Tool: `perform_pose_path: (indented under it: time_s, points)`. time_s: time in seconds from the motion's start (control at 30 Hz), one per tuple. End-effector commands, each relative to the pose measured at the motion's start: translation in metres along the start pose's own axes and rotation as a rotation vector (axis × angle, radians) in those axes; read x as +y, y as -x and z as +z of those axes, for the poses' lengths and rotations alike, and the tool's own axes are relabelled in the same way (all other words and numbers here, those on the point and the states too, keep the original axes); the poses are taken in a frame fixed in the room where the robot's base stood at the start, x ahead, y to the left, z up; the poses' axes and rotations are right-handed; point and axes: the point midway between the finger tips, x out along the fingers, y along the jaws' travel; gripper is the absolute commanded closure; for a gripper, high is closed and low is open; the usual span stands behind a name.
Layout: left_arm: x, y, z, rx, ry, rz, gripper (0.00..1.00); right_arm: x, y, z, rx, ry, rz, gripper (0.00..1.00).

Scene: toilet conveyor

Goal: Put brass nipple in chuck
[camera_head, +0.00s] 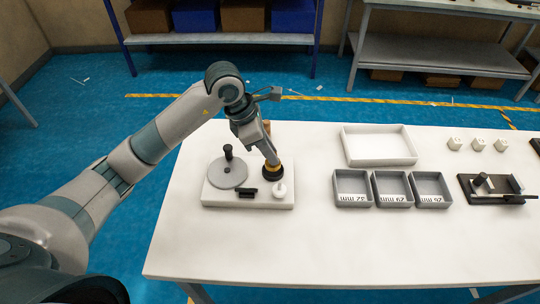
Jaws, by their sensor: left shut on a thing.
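My left gripper (271,159) points down over the right back part of a white fixture base (225,200). It is shut on the small brass nipple (273,166), of which only a yellow band shows at the fingertips. The nipple is right at the top of the round black chuck (273,175); I cannot tell how deep it sits in it. The fingers hide part of both. My right gripper is not in view.
A grey disc (226,174) with a black upright handle, a black block (246,191) and a white knob (280,190) share the base. To the right are a white tray (379,162), three grey labelled bins (352,203), white blocks (478,145) and a black fixture (497,199). The front of the table is clear.

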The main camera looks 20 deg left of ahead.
Motion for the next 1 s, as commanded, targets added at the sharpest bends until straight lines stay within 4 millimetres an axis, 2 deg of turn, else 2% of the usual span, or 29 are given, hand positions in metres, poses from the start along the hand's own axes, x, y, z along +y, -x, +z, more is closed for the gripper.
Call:
perform_pose_path:
  time_s: [0.1, 0.23, 0.67, 0.7, 0.77, 1.0]
  points:
    - [-0.001, -0.011, -0.004, 0.001, 0.001, -0.003, 1.00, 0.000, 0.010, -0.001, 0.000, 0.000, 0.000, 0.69]
    - [-0.001, -0.021, -0.009, 0.000, 0.000, -0.001, 1.00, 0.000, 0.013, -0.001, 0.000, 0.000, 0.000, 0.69]
    - [0.000, -0.027, -0.011, -0.001, -0.001, 0.001, 1.00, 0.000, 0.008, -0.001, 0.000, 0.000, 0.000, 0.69]
    - [0.000, -0.026, -0.011, 0.000, -0.001, 0.001, 0.78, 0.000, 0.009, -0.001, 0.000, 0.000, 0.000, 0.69]
    - [0.000, -0.026, -0.011, 0.000, -0.001, 0.000, 0.64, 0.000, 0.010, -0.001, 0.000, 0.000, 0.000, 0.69]
    - [0.000, -0.026, -0.011, 0.000, -0.001, 0.000, 0.64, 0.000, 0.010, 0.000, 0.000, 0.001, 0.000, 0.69]
